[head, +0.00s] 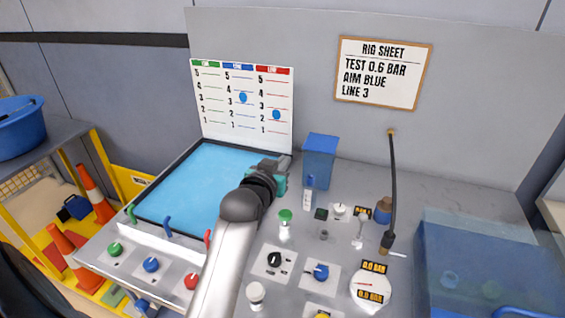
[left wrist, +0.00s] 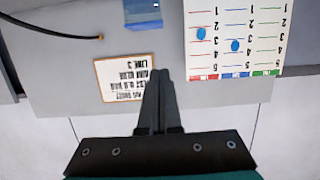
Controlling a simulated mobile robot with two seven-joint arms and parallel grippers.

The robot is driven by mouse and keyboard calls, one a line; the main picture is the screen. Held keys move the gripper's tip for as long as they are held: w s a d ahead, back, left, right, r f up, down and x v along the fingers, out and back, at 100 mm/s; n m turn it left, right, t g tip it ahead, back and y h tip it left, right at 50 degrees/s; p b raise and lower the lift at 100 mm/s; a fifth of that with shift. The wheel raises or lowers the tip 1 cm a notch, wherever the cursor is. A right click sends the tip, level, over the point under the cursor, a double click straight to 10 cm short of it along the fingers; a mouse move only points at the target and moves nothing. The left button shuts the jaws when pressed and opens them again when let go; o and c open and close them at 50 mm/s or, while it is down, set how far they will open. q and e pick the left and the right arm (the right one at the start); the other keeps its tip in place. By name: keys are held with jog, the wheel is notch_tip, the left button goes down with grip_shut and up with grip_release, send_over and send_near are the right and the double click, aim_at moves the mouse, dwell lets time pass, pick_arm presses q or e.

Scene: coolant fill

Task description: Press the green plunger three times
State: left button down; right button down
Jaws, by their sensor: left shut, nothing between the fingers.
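A green round knob (head: 114,248) sits on a pale plate at the front left, in line with a blue knob (head: 151,265) and a red knob (head: 191,281). A separate green-topped piece (head: 285,215) stands on the grey bench right of my left arm. I cannot tell for certain which green piece is the plunger. My left gripper (head: 270,164) is shut and empty, raised near the back right corner of the blue tray, apart from both green pieces. Its closed fingers also show in the left wrist view (left wrist: 159,98). My right gripper is out of view.
The blue-filled tray (head: 165,156) lies behind green, blue and red spouts. A blue container (head: 320,160) stands close right of my left gripper. Dials, small fittings and an upright black hose (head: 392,190) crowd the right side. A clear blue bin (head: 480,265) is far right.

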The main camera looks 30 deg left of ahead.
pick_arm(q)
jog(key=s+d+f+b, duration=0.2)
jog(key=s+f+b, duration=0.5)
jog(key=s+f, duration=0.2)
notch_tip(320, 180, down, 2)
jog(key=shift+s, duration=0.2)
jog(key=shift+w, duration=0.1)
jog(key=b, duration=0.2)
send_over(285, 215)
jog(key=s, duration=0.2)
notch_tip(285, 215, down, 2)
jog(key=shift+w+d+f+b, duration=0.15)
jog(key=shift+f+b, duration=0.25)
jog(key=shift+f, duration=1.85)
